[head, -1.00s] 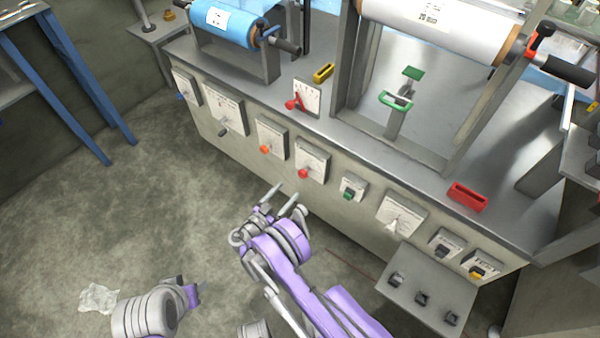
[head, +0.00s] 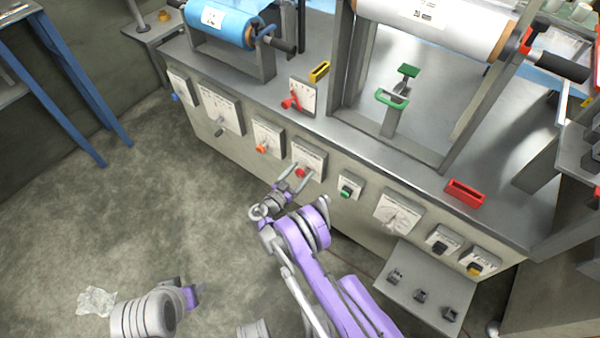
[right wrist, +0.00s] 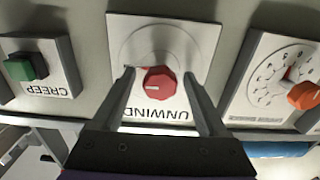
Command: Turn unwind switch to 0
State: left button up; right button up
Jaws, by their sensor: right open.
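The unwind switch is a red knob (right wrist: 158,80) on a white plate lettered UNWIND (right wrist: 160,112), upside down in the right wrist view. A pale mark shows on the left part of the knob's face there. In the head view the red knob (head: 300,172) sits on its plate (head: 311,156) on the cabinet front. My right gripper (right wrist: 158,74) is open, with one finger on each side of the knob; I cannot tell whether they touch it. It also shows in the head view (head: 297,177). Part of my left arm is at the lower left; its gripper is not visible.
An orange knob (head: 262,148) is to the left on the cabinet front and a green CREEP button (head: 346,194) to the right. A small shelf (head: 432,285) with black parts juts out at the lower right. The floor in front is mostly clear.

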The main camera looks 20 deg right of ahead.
grip_shut()
dwell(0.3)
jog(key=n+b, duration=0.3)
jog(key=n, duration=0.1)
jog(key=shift+a+f, duration=0.1)
jog(key=shift+f, duration=0.05)
jog(key=n+b, duration=0.3)
jog(key=n, duration=0.2)
jog(key=shift+w, duration=0.1)
jog(key=n+b, duration=0.2)
jog(key=n, duration=0.2)
jog(key=shift+n+b, duration=0.35)
jog(key=shift+n, duration=0.05)
jog(key=shift+n+b, duration=0.7)
jog(key=shift+n, duration=1.3)
